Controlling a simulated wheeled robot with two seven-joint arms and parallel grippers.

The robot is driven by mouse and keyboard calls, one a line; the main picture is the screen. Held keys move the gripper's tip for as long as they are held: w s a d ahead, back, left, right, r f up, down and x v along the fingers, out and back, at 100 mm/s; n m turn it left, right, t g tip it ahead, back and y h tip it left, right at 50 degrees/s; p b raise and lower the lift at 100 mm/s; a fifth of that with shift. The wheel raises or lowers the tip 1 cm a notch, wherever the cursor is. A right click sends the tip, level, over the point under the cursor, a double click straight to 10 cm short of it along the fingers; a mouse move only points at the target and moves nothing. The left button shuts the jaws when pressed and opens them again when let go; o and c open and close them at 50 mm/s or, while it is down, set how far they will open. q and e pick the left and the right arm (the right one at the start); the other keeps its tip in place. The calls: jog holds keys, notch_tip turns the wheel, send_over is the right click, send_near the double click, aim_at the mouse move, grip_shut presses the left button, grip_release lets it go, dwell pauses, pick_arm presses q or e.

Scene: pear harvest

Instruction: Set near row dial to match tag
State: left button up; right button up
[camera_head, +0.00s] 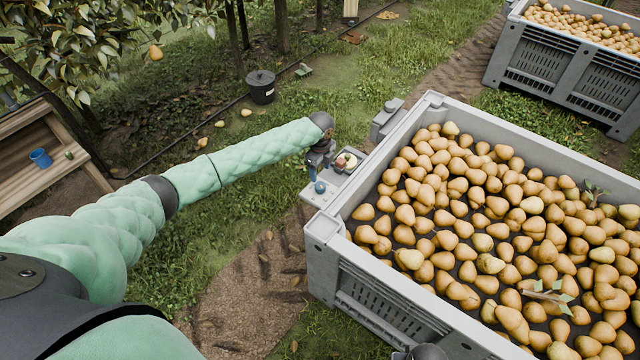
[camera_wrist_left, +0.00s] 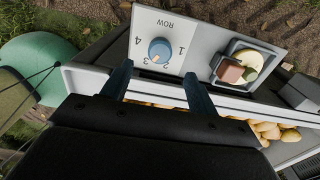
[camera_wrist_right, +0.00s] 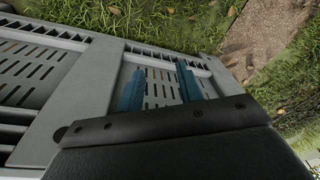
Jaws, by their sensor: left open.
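The blue near row dial (camera_wrist_left: 160,50) sits on a pale panel (camera_wrist_left: 205,28) marked ROW, with the numbers 1 to 4 around it. Its small orange mark points toward the 2 and 3 side; I cannot tell exactly which. The dial (camera_head: 320,187) also shows in the head view, at the bin's near left corner. My left gripper (camera_wrist_left: 157,70) is open, its fingers apart on either side below the dial, not visibly touching it. I cannot make out a tag. My right gripper (camera_wrist_right: 160,68) is open and empty in front of the bin's slatted side.
Beside the dial, a small holder (camera_wrist_left: 222,58) contains a brown block and a pale yellow-green piece. The grey bin (camera_head: 330,228) is full of pears. A second bin (camera_head: 570,75) stands back right. A wooden bench (camera_head: 30,130) with a blue cup (camera_head: 40,158) is at left.

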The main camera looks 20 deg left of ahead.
aim_at(320, 185)
pick_arm(q)
jog(key=shift+f+m, duration=0.1)
jog(key=shift+m, duration=0.2)
pick_arm(e)
jog(key=shift+f, duration=0.15)
pick_arm(q)
jog(key=shift+f+p, duration=0.95)
jog(key=shift+f, duration=2.85)
pick_arm(e)
notch_tip(320, 185, down, 7)
jog(key=s, duration=0.1)
jog(key=shift+s+d, duration=0.15)
jog(key=shift+d, duration=0.25)
jog(key=shift+f, duration=0.1)
pick_arm(q)
jog(key=c, duration=1)
